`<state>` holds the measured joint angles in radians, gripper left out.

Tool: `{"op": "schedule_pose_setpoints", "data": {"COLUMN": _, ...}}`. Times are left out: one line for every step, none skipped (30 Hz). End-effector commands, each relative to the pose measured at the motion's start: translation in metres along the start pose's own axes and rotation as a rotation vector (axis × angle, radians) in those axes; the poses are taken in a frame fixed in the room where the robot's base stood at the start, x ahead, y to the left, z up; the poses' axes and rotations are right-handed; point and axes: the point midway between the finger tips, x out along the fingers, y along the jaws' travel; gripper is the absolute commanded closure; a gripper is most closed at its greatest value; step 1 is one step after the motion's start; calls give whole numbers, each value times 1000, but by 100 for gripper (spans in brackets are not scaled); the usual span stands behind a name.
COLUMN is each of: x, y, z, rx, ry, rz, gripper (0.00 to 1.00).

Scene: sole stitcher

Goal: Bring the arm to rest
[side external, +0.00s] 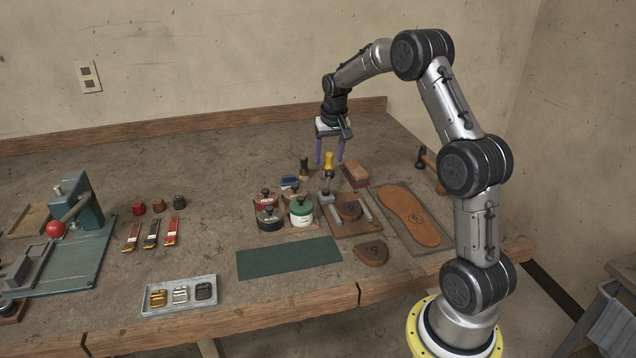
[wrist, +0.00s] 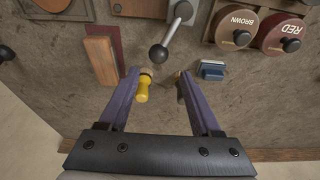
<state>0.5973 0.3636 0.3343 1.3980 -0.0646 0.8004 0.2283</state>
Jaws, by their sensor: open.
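My gripper (side external: 330,152) hangs over the back middle of the workbench (side external: 210,262), its two purple fingers pointing down. In the wrist view my gripper (wrist: 161,88) is open, with nothing held between its fingers. A yellow-handled tool (side external: 328,162) stands just beyond or beside the fingers in the side view. In the wrist view the yellow handle (wrist: 143,92) shows beside the left finger, partly hidden by it. I cannot tell whether they touch. A dark-handled tool (side external: 304,167) stands nearby to the left.
Round lidded pots, one with a green label (side external: 301,212), stand in front of my gripper. A brown brush or block (side external: 355,174) lies to the right. A sole (side external: 415,216) lies on a board. A teal press (side external: 82,205) stands left. The green mat (side external: 288,258) is bare.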

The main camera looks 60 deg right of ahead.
Motion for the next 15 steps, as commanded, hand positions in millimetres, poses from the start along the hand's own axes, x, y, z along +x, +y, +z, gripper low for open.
{"op": "schedule_pose_setpoints", "data": {"x": 0, "y": -6, "z": 0, "rx": -4, "ry": 0, "rz": -1, "gripper": 35}}
{"op": "schedule_pose_setpoints", "data": {"x": 0, "y": -9, "z": 1, "rx": -5, "ry": 0, "rz": -1, "gripper": 35}}
{"op": "schedule_pose_setpoints", "data": {"x": 0, "y": -13, "z": 1, "rx": -4, "ry": 0, "rz": -1, "gripper": 35}}
{"op": "schedule_pose_setpoints", "data": {"x": 0, "y": -17, "z": 1, "rx": -3, "ry": 0, "rz": -1, "gripper": 35}}
{"op": "schedule_pose_setpoints", "data": {"x": 0, "y": -20, "z": 2, "rx": -4, "ry": 0, "rz": -1, "gripper": 35}}
{"op": "schedule_pose_setpoints", "data": {"x": 0, "y": -25, "z": 2, "rx": -4, "ry": 0, "rz": -1, "gripper": 35}}
{"op": "schedule_pose_setpoints", "data": {"x": 0, "y": -28, "z": 2, "rx": -4, "ry": -1, "rz": -1, "gripper": 35}}
{"op": "schedule_pose_setpoints", "data": {"x": 0, "y": -31, "z": 2, "rx": -4, "ry": -1, "rz": -1, "gripper": 35}}
{"op": "schedule_pose_setpoints", "data": {"x": 0, "y": -35, "z": 3, "rx": -5, "ry": -1, "rz": -1, "gripper": 35}}
{"op": "schedule_pose_setpoints", "data": {"x": 0, "y": -38, "z": 3, "rx": -4, "ry": -1, "rz": 0, "gripper": 35}}
{"op": "schedule_pose_setpoints", "data": {"x": 0, "y": -42, "z": 4, "rx": -4, "ry": -1, "rz": 0, "gripper": 35}}
{"op": "schedule_pose_setpoints", "data": {"x": 0, "y": -46, "z": 4, "rx": -4, "ry": -1, "rz": 0, "gripper": 35}}
{"op": "schedule_pose_setpoints", "data": {"x": 0, "y": -48, "z": 4, "rx": -4, "ry": -1, "rz": 0, "gripper": 35}}
{"op": "schedule_pose_setpoints", "data": {"x": -1, "y": -51, "z": 4, "rx": -4, "ry": -1, "rz": 0, "gripper": 35}}
{"op": "schedule_pose_setpoints", "data": {"x": -1, "y": -54, "z": 4, "rx": -3, "ry": -1, "rz": 0, "gripper": 35}}
